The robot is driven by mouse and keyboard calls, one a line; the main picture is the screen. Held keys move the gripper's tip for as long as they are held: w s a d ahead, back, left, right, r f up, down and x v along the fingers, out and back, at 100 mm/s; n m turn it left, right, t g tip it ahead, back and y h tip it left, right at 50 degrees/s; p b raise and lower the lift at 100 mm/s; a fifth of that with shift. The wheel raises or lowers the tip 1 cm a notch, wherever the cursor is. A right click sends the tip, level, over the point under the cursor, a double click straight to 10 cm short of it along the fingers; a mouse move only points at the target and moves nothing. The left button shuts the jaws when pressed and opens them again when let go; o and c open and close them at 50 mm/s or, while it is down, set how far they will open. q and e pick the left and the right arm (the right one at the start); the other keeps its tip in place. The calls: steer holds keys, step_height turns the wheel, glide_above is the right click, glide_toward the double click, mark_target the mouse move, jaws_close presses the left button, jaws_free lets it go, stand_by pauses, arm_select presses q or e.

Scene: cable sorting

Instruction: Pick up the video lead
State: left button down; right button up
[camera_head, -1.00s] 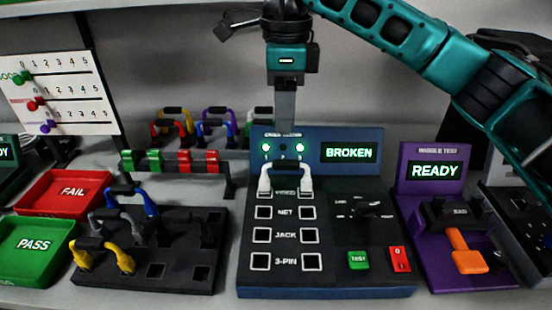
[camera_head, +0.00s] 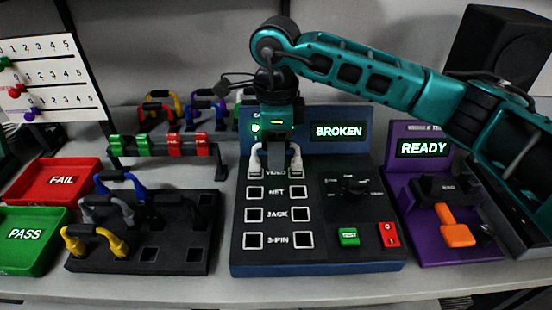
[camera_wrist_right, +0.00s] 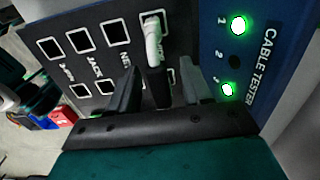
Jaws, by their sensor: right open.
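The video lead (camera_head: 255,160) is a short white cable with two plugs, seated in the VIDEO row of the cable tester (camera_head: 318,266). It also shows in the right wrist view (camera_wrist_right: 152,40), with its dark middle part between the fingers. My right gripper (camera_head: 276,165) is over the lead from above and hides its middle in the head view. In the right wrist view its two fingers (camera_wrist_right: 158,90) stand apart on either side of the lead, open. The tester display (camera_head: 339,131) reads BROKEN, with green lights lit. My left gripper is not in view.
A red FAIL tray (camera_head: 62,201) and a green PASS tray (camera_head: 62,222) are at the left. A black rack (camera_head: 140,262) holds blue, grey and yellow leads. A purple station (camera_head: 420,220) reading READY stands at the right. More leads and a clip bar (camera_head: 165,150) are behind.

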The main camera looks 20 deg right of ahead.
steer(key=shift+f, duration=0.3)
steer(key=shift+c, duration=0.4)
jaws_close()
steer(key=shift+r, duration=0.1)
